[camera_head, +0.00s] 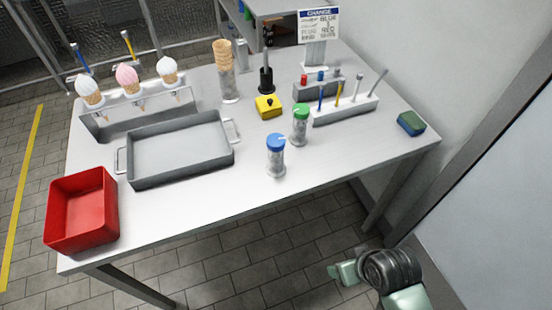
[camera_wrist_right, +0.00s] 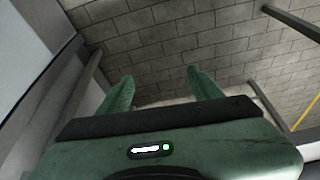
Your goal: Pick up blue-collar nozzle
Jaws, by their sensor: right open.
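A small blue-topped piece (camera_head: 320,75) stands in a grey rack (camera_head: 312,93) at the back right of the table, beside a red one. It is too small to tell its collar from its body. My right gripper (camera_head: 343,272) is off the table's front edge at the lower right, well away from the rack. In the right wrist view its two green fingers (camera_wrist_right: 160,92) are spread apart with nothing between them; tiled floor shows beyond. My left gripper is not in view.
A white rack (camera_head: 345,111) with upright blue, yellow and grey tools is in front of the grey rack. Green-lidded (camera_head: 300,127) and blue-lidded jars (camera_head: 276,157) stand nearer the front. A yellow block (camera_head: 268,107), metal tray (camera_head: 180,150) and red bin (camera_head: 82,210) are leftward.

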